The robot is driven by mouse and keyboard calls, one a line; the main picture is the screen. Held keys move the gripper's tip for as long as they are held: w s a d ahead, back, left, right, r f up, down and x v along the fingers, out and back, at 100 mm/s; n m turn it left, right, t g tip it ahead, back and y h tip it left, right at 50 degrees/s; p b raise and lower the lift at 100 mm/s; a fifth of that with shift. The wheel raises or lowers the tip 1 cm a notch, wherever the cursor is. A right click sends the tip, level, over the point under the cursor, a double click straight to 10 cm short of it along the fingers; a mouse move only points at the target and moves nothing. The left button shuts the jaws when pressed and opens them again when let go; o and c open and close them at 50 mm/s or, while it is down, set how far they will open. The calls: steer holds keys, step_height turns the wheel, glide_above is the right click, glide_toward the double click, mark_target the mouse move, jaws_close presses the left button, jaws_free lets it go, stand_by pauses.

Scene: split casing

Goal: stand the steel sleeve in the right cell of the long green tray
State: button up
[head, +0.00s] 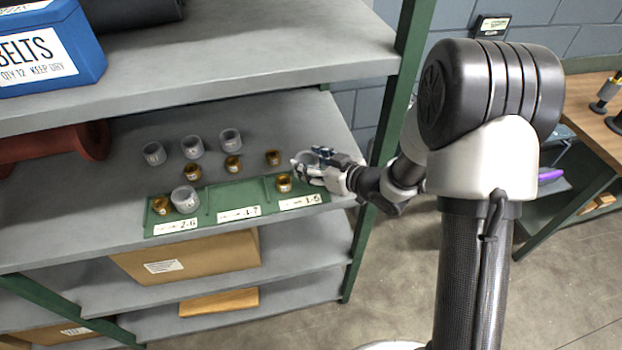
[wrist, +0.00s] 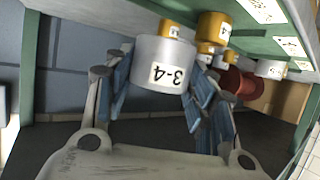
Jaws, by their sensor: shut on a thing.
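My gripper (head: 310,165) is shut on a grey steel sleeve (wrist: 160,68), which has a white label and sits between the blue finger pads in the wrist view. In the head view gripper and sleeve are at the right end of the long green tray (head: 232,197), near its right cell; I cannot tell whether the sleeve touches the tray. A brass bush (head: 284,183) stands in the right cell. The middle cell looks empty. The left cell holds a steel sleeve (head: 185,199) and a brass bush (head: 161,205).
Behind the tray stand three grey sleeves, one the nearest to the left (head: 154,154), and three brass bushes, one close to my gripper (head: 273,158). A red part (head: 60,146) lies at the left. The upper shelf (head: 230,60) and a green post (head: 385,120) bound the space.

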steer(key=shift+f+b, duration=0.65)
steer(key=shift+f, duration=1.55)
steer(key=shift+f, duration=0.1)
steer(key=shift+f, duration=0.15)
steer(key=o, duration=1.5)
steer(key=shift+o, duration=0.2)
steer(key=shift+d+r, duration=0.1)
steer(key=shift+r, duration=0.2)
steer(key=p+v, duration=0.2)
steer(key=v, duration=0.9)
steer(key=shift+s+d, duration=0.3)
